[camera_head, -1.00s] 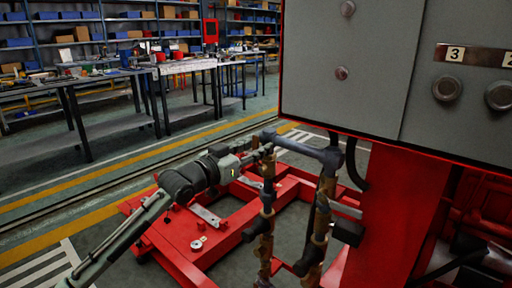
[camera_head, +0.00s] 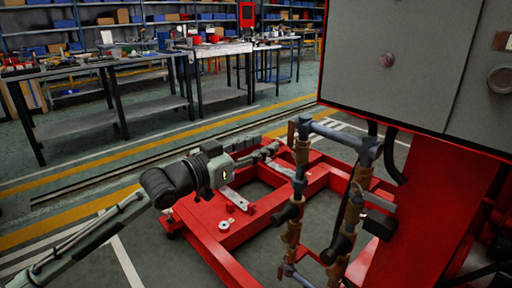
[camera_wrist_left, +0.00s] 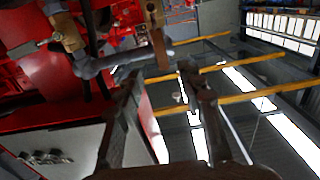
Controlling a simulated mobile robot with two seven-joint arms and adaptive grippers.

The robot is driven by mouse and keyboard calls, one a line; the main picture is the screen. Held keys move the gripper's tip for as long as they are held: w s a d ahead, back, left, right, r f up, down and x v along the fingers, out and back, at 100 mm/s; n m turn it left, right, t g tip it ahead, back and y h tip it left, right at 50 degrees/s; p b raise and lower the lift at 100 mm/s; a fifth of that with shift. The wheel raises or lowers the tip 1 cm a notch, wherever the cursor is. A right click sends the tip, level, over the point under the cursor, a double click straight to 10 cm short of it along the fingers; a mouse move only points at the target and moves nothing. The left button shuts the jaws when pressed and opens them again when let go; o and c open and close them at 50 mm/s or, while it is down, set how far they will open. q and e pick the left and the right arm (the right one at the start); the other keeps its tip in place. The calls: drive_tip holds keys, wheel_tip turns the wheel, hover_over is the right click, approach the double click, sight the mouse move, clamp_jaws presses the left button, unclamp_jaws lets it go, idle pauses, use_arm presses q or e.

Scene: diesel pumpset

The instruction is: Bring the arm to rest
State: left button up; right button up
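My left arm comes in from the left in the head view, and its left gripper (camera_head: 270,150) is level above the red frame. Its fingertips point right, towards the brown and grey pipes (camera_head: 299,178), with a small gap in the picture. In the left wrist view the two fingers of the left gripper (camera_wrist_left: 162,72) stand apart with nothing between them. A pipe (camera_wrist_left: 98,65) crosses behind the left finger in that view. My right gripper is not in view.
A red steel frame (camera_head: 218,249) lies on the floor below the gripper. A grey control cabinet (camera_head: 400,62) on a red post stands at the right. Workbenches (camera_head: 90,127) and shelves line the back. Open floor lies between the benches and the frame.

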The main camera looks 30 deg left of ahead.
use_arm(q)
drive_tip(key=shift+s+a, duration=0.15)
drive_tip(key=shift+s, duration=0.4)
drive_tip(key=s+a+f+n+g+y, duration=0.1)
drive_tip(key=s+a+f+g+y, duration=0.2)
drive_tip(key=f, duration=1.2)
drive_tip(key=s+f+n+g+y, duration=0.15)
drive_tip(key=s+f+g, duration=0.25)
drive_tip(key=f, duration=1.2)
drive_tip(key=s+d+f+g+y, duration=0.2)
drive_tip(key=s+d+f+g, duration=0.2)
drive_tip(key=s+f, duration=1.2)
drive_tip(key=s+g, duration=0.1)
drive_tip(key=g, duration=0.1)
drive_tip(key=shift+f+g, duration=0.3)
drive_tip(key=shift+f, duration=0.1)
drive_tip(key=shift+y, duration=0.25)
